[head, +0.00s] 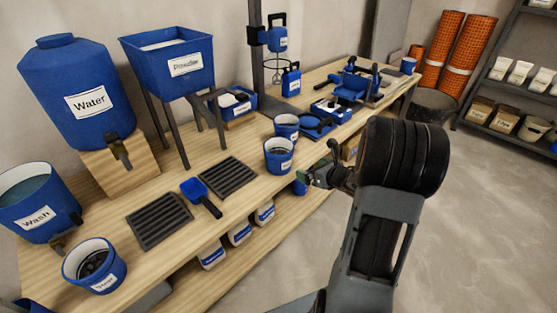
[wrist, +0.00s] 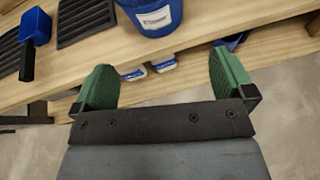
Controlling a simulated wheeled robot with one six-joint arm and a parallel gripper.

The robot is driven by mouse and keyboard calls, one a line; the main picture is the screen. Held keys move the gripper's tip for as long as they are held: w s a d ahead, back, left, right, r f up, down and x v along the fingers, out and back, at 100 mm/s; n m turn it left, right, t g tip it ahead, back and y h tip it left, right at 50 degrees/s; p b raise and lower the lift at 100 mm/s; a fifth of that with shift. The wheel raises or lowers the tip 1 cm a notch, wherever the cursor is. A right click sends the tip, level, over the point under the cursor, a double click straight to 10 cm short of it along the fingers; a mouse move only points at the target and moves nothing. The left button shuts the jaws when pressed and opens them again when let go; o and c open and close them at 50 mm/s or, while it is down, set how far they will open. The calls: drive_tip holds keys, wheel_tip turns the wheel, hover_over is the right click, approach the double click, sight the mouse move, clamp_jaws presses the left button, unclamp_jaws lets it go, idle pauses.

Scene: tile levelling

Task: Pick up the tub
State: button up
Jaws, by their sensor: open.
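A blue tub (head: 279,157) with a white label stands upright near the front edge of the wooden bench. In the wrist view, this tub (wrist: 150,14) is at the top centre, cut off by the frame edge. A second blue tub (head: 286,126) stands just behind it. My gripper (head: 316,178) is in front of the bench edge, to the right of the front tub and apart from it. In the wrist view, my gripper's green fingers (wrist: 164,85) are wide apart with nothing between them; the tub lies beyond them.
A blue scoop (head: 201,196) lies between two dark slotted mats (head: 159,220) on the bench (head: 150,188). A labelled bucket (head: 91,266) stands at the near left. Several white containers (head: 239,232) sit on the lower shelf. The floor (head: 475,220) at right is clear.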

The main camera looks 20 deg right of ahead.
sight(288, 164)
drive_tip(key=shift+n+y, duration=0.3)
drive_tip(key=shift+n, duration=0.3)
drive_tip(key=x, duration=0.8)
drive_tip(key=shift+a+f+b, duration=0.15)
drive_tip(key=shift+b, duration=0.25)
drive_tip(key=shift+f+x, duration=0.1)
drive_tip(key=shift+x, duration=1.3)
drive_tip(key=shift+f+x, duration=0.15)
drive_tip(key=shift+x, duration=1.2)
drive_tip(key=shift+s, duration=0.1)
drive_tip(key=shift+c, duration=0.2)
drive_tip(key=c, duration=1)
drive_tip(key=shift+r, duration=0.15)
drive_tip(key=shift+c, duration=0.3)
